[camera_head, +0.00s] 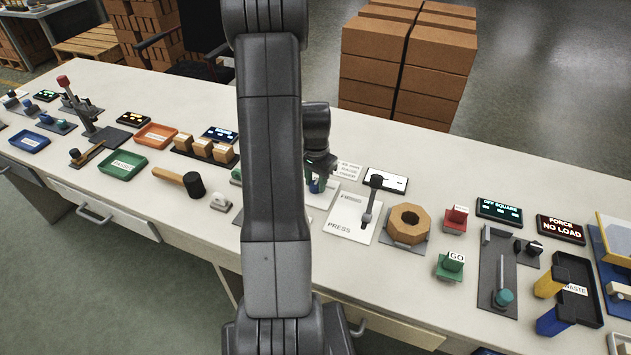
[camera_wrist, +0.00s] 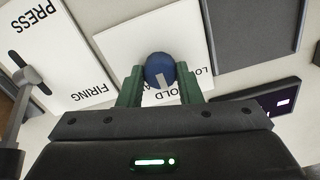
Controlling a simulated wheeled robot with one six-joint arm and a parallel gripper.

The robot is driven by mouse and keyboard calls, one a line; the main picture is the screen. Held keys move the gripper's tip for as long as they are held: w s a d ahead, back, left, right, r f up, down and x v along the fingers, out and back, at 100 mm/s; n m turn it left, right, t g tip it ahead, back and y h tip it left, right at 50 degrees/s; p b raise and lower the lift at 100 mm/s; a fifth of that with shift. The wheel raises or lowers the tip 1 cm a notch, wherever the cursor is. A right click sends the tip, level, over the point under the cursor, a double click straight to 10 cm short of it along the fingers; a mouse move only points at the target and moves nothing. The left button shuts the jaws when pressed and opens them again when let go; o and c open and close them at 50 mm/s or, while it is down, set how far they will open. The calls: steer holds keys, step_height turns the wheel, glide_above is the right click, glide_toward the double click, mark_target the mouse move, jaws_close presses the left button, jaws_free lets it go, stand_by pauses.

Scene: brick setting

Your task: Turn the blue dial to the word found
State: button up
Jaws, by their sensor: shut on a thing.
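The blue dial (camera_wrist: 159,70) is between the two green fingers of my gripper (camera_wrist: 160,84) in the wrist view, one finger on each side. My gripper is shut on it. A short pale mark on the dial points down in that view, towards the partly hidden letters "OLD". The dial's white plate (camera_wrist: 125,50) also carries "LO" to the right; other lettering is hidden by the gripper. In the head view my gripper (camera_head: 318,172) is just right of my arm, over the blue dial (camera_head: 315,186), which is partly covered. I cannot read the word "found".
A lever plate marked PRESS (camera_head: 343,226) stands close right of the dial. A wooden nut (camera_head: 391,224) is further right. A hammer (camera_head: 193,185) lies left of my arm.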

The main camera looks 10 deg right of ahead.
mark_target(316, 184)
stand_by(0.4)
steer(key=o, duration=1)
steer(key=shift+c, duration=0.2)
step_height(316, 184, up, 14)
steer(key=shift+f, duration=0.1)
step_height(316, 184, down, 14)
steer(key=shift+r, duration=0.1)
stand_by(0.5)
